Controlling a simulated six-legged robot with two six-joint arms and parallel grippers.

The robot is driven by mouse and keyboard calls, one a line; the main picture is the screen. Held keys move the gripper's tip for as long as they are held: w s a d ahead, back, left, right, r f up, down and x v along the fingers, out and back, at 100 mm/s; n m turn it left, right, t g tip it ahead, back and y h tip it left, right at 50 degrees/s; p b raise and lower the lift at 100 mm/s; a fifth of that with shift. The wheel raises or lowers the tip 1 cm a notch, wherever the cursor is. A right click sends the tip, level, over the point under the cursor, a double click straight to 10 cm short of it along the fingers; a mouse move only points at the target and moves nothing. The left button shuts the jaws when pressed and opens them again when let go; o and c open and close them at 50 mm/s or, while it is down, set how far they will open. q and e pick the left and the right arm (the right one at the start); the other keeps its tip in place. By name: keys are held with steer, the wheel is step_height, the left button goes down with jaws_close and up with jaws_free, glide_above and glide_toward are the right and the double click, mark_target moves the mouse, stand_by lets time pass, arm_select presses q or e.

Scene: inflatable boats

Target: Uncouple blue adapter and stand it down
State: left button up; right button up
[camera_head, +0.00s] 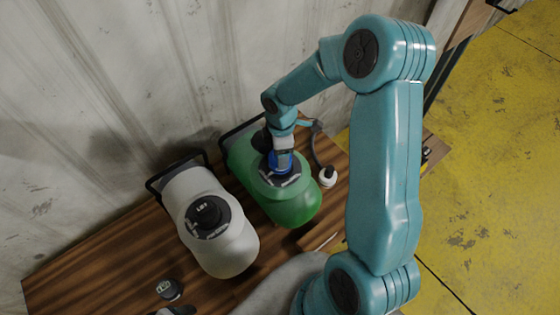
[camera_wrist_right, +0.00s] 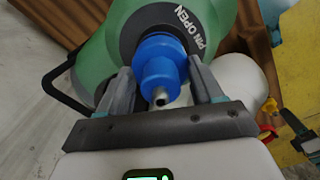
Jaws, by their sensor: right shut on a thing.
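The blue adapter (camera_head: 281,160) is at the black collar on top of the green tank (camera_head: 292,208). In the right wrist view the blue adapter (camera_wrist_right: 160,60) is stepped and round, with a small metal nozzle at its near end. Behind it, the black collar (camera_wrist_right: 196,30) reads "PIN OPEN". My right gripper (camera_wrist_right: 160,78) is shut on the adapter, one grey finger on each side. In the head view my teal right arm reaches over the table to it. Whether the adapter is still joined to the collar cannot be told.
A white tank (camera_head: 228,246) with a black cap stands left of the green one on the wooden table (camera_head: 75,262). A small black cap (camera_head: 169,290) lies at the front. A white bulb (camera_head: 327,177) with a hose is right of the green tank. A corrugated wall (camera_head: 90,90) stands behind.

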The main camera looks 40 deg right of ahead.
step_height(320, 180, up, 5)
steer(key=p, duration=0.3)
steer(key=shift+p, duration=0.35)
steer(key=shift+f, duration=0.1)
